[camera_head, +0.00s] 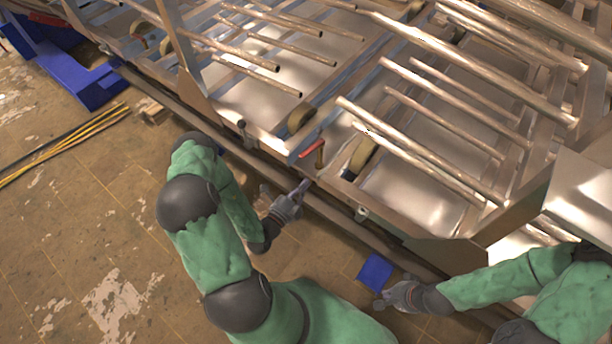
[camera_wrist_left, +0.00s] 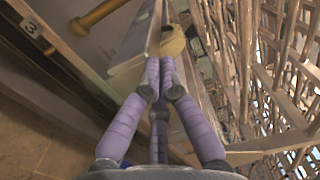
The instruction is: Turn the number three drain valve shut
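A valve with a red lever handle (camera_head: 312,149) and a short brass body (camera_head: 320,157) sits on the frame's near rail in the head view. My left gripper (camera_head: 304,186) is just below it, close to the rail and apart from the red handle. In the left wrist view its purple fingers (camera_wrist_left: 160,62) come together at the tips with nothing seen between them. A "3" label (camera_wrist_left: 31,27) is at the upper left there, beside a brass-coloured pipe (camera_wrist_left: 103,14). The red handle does not show in that view. My right gripper (camera_head: 388,298) is low at right, its fingers too small to read.
A metal frame with many long rods (camera_head: 430,150) fills the upper part. A dark pipe (camera_head: 240,152) runs along the lower edge. A blue block (camera_head: 375,269) lies near my right gripper.

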